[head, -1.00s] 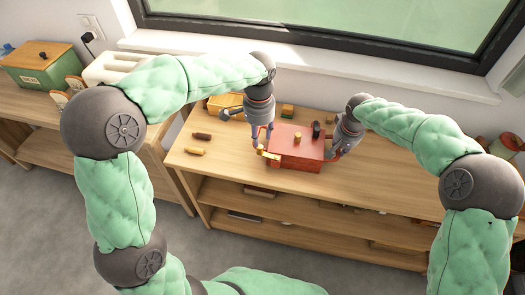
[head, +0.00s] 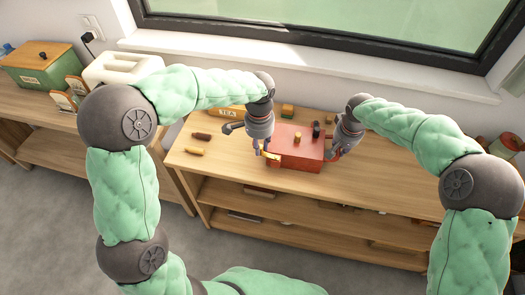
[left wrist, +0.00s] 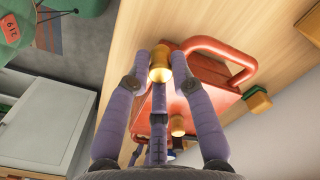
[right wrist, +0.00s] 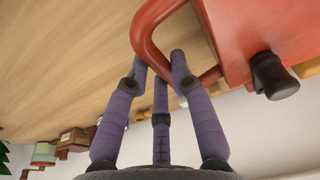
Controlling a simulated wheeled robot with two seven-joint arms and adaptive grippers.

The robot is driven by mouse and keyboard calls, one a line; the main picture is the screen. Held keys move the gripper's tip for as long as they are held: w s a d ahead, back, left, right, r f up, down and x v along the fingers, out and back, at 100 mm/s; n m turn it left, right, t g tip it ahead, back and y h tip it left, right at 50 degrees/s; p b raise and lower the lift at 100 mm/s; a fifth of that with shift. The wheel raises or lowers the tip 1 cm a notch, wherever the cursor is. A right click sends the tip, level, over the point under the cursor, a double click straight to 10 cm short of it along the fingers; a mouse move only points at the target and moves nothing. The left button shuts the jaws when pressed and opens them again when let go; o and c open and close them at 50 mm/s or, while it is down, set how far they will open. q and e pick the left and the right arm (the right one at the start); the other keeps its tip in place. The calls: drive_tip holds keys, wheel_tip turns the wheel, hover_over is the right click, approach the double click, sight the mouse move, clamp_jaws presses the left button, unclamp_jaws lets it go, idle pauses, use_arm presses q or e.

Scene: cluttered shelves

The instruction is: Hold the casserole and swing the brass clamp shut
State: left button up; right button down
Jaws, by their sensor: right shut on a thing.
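The red casserole (head: 298,155) is a boxy pot with a flat lid, standing near the front edge of the wooden counter. It also shows in the left wrist view (left wrist: 205,72). The brass clamp (head: 271,156) is at its left side, sticking out toward the left; its rounded end (left wrist: 160,66) shows in the left wrist view. My left gripper (head: 262,152) is at the clamp, with its fingers apart on either side of the brass end. My right gripper (right wrist: 158,68) is shut on the casserole's red loop handle (right wrist: 150,28) at the right side.
A dark knob (right wrist: 272,78) and a brass knob (head: 297,138) are on the casserole. A dark brown piece (head: 202,135) and a yellow piece (head: 196,151) lie to the left. A yellow tea box (head: 226,112) stands behind. The counter right of my right gripper looks clear.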

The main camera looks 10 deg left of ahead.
use_arm(q)
clamp_jaws()
drive_tip(key=shift+f, duration=0.1)
idle(0.3)
drive_tip(key=w+m, duration=0.1)
drive_tip(key=m, duration=0.1)
drive_tip(key=w+d+m, duration=0.1)
drive_tip(key=m, duration=0.2)
drive_tip(key=w+m, duration=0.1)
drive_tip(key=m, duration=0.1)
drive_tip(key=shift+w+d+m, duration=0.1)
drive_tip(key=shift+d+m, duration=0.3)
drive_tip(key=shift+f, duration=0.1)
drive_tip(key=shift+d, duration=0.1)
